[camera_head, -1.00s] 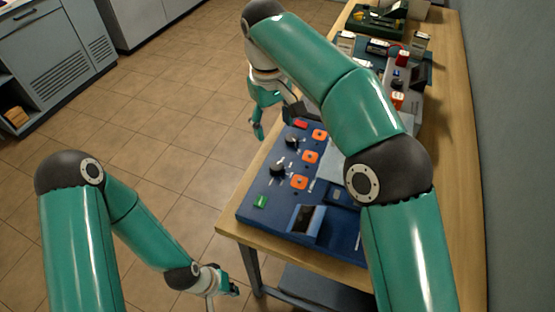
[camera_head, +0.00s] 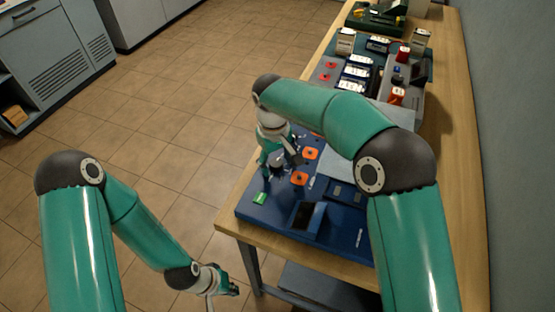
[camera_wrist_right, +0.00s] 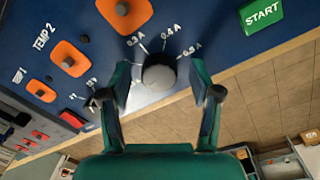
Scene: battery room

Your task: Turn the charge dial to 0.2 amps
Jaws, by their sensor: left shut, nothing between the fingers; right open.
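The blue charger panel (camera_head: 345,232) lies on the wooden bench. In the right wrist view, the charge dial (camera_wrist_right: 159,72) is a dark round knob with a grey top; marks 0.3 A, 0.4 A and 0.5 A show above it. I cannot tell which mark it points to. My right gripper (camera_wrist_right: 160,84) is open, with one finger on each side of the dial; contact is unclear. In the head view, my right gripper (camera_head: 282,160) covers much of the panel's left side. My left gripper (camera_head: 228,287) is shut and empty, low, left of the bench.
The green START button (camera_wrist_right: 262,18) lies right of the dial in the wrist view. An orange TEMP 2 control (camera_wrist_right: 68,60) and another orange control (camera_wrist_right: 124,10) are nearby. Other devices (camera_head: 372,72) stand farther along the bench. A wall (camera_head: 505,150) bounds the right side.

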